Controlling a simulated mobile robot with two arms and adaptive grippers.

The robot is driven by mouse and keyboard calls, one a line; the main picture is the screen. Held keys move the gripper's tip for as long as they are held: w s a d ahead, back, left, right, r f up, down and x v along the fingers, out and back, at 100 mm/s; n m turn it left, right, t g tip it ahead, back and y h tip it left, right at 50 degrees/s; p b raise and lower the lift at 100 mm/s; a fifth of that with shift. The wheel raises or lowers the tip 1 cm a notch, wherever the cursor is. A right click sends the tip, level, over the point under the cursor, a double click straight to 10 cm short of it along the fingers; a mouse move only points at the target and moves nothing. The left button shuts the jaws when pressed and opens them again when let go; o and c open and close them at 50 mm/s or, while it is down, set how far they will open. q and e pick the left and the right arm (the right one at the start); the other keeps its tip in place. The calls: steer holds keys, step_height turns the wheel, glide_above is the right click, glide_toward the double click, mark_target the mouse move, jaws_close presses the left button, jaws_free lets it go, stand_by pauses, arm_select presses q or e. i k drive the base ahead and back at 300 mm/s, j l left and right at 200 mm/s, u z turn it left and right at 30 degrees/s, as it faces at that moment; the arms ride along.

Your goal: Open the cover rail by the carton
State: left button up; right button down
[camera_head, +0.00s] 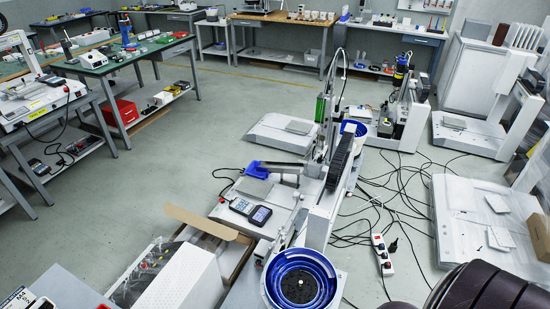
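An open brown carton (203,221) with a raised flap stands on the floor at lower centre, left of the gantry screwdriver machine (262,195). Its inside is mostly hidden. A second brown carton (539,236) is at the right edge on a white panel. A long pale rail (322,212) with a black cable chain runs along the right side of the machine. I cannot tell which part is the cover rail or whether it is open. Neither of my grippers is in view.
A blue bowl feeder (300,283) stands at the machine's front end. A handheld controller (250,210) lies on its bed. Loose black cables and a power strip (381,254) lie on the floor to the right. A white box (180,280) is at lower left. Open floor (165,185) lies left.

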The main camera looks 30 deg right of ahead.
mark_target(282, 239)
steer(key=z, duration=1.15)
steer(key=u, duration=0.15)
